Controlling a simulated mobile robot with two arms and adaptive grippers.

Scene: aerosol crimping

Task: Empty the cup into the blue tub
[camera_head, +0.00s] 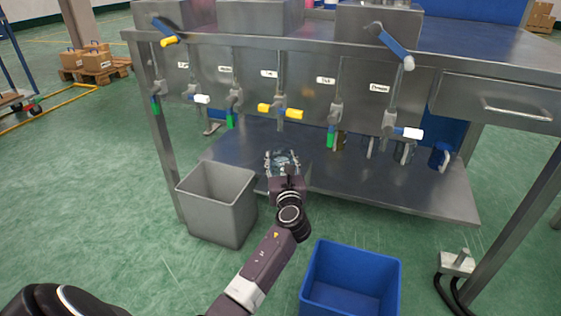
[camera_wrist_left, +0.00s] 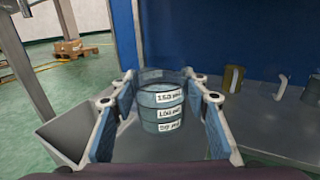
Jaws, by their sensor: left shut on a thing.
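My left gripper (camera_head: 283,163) is over the lower metal shelf, under the workbench. It is shut on a clear measuring cup (camera_wrist_left: 161,104), which is held between the two blue-padded fingers in the left wrist view. The cup looks upright and carries labels for 150, 100 and 50 ml. It looks bluish inside, but I cannot tell the liquid level. The blue tub (camera_head: 355,262) stands on the floor at the lower middle of the head view, to the right of my left forearm. It looks empty. My right gripper is not in view.
A grey bin (camera_head: 216,208) stands left of my gripper, and its rim also shows in the wrist view (camera_wrist_left: 70,133). Taps with coloured handles (camera_head: 281,111) hang above the shelf. Several mugs, one blue (camera_head: 438,156), stand at the shelf's right. A table leg (camera_head: 510,205) stands right of the tub.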

